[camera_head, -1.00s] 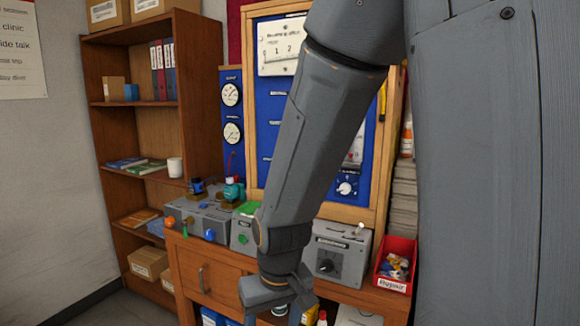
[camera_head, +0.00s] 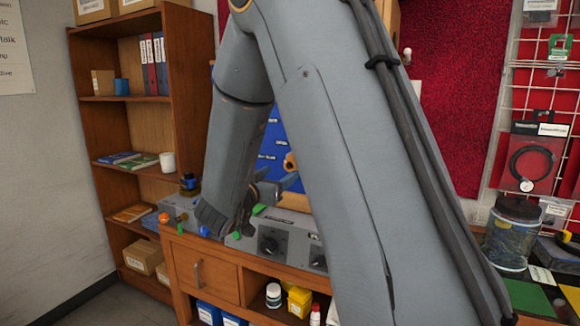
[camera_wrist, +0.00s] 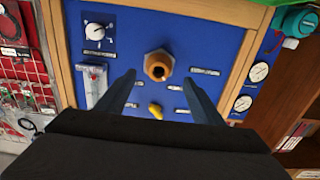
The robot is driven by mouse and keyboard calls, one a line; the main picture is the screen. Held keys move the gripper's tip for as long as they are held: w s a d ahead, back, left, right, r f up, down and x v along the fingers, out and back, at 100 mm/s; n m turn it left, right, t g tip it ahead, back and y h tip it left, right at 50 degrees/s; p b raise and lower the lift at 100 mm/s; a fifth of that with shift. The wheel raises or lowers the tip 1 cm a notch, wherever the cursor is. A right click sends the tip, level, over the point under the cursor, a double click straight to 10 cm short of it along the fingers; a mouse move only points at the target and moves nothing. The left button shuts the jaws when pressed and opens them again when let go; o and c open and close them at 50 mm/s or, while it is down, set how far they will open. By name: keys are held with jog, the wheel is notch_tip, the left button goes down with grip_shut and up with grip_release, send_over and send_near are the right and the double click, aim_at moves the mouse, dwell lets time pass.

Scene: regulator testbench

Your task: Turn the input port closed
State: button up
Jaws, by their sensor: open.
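The blue panel (camera_wrist: 215,50) fills the wrist view, upside down. A brass hex fitting (camera_wrist: 158,66) with a dark hole sticks out of it, and a yellow lever (camera_wrist: 155,110) sits lower in the picture. The labels are too small to read, so I cannot tell which is the input port. My gripper (camera_wrist: 159,78) is open and empty, its fingers on either side of the fitting in the picture, with no contact visible. In the head view my gripper (camera_head: 278,178) is beside the brass fitting (camera_head: 290,162), and my arm hides most of the panel.
A white dial (camera_wrist: 96,31) and a flowmeter-like tube (camera_wrist: 92,88) are on the panel. Two gauges (camera_wrist: 259,72) and a teal object (camera_wrist: 298,20) are at the right. Grey boxes with knobs (camera_head: 275,243) stand on the wooden bench (camera_head: 225,258) below. A bookcase (camera_head: 118,128) stands left.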

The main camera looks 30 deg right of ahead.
aim_at(289, 167)
jog(key=p+x, duration=0.2)
jog(key=x, duration=0.5)
jog(key=shift+w+d, duration=0.15)
jog(key=shift+d, duration=0.2)
jog(key=c, duration=1)
